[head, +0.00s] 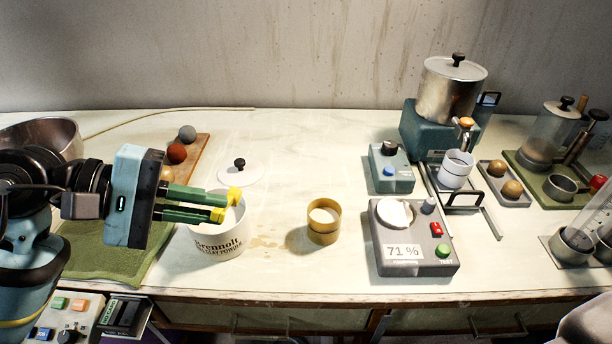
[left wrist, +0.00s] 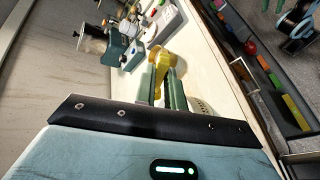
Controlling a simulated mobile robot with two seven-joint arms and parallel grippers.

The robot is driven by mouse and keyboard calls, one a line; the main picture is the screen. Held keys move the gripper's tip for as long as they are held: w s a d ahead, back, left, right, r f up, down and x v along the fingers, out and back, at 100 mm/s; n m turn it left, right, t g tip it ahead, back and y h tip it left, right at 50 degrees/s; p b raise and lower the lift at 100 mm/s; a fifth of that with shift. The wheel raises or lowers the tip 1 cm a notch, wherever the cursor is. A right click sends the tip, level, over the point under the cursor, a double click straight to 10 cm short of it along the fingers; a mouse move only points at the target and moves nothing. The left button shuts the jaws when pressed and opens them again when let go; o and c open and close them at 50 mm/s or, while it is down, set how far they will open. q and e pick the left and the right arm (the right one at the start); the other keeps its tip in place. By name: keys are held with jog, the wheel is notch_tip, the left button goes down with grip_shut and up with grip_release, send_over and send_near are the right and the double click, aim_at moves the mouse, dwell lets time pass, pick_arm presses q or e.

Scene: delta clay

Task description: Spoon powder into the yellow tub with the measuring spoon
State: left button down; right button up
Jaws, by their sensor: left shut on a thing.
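My left gripper (head: 231,204) has green fingers with yellow tips. It is over the white powder pot (head: 222,238), at its rim, and shut on a thin yellow-gold piece (left wrist: 158,84), which shows between the fingers in the left wrist view. This seems to be the measuring spoon; its bowl cannot be made out. The pot's inside is mostly hidden by the fingers. The yellow tub (head: 324,234) stands upright and apart, to the right of the pot, with pale contents or a pale inside. Part of my right arm seems to show at the top right of the left wrist view.
A white lid (head: 240,176) lies behind the pot. A grey scale (head: 414,262) reading 71 % stands right of the tub. A green cloth (head: 115,255) and a wooden board with balls are at the left. Metal pots and stands fill the right. The bench between pot and tub is clear but stained.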

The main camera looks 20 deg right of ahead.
pick_arm(q)
jog(key=s+a+f+n+t+y, duration=0.1)
jog(key=s+a+f+n+t, duration=0.1)
jog(key=a, duration=0.7)
jog(key=s+a+f+n+t+y, duration=0.1)
jog(key=a+f+n+t, duration=0.3)
jog(key=a, duration=0.6)
jog(key=n+t, duration=0.2)
jog(key=shift+s+t, duration=0.3)
jog(key=shift+s, duration=0.1)
jog(key=shift+f, duration=0.1)
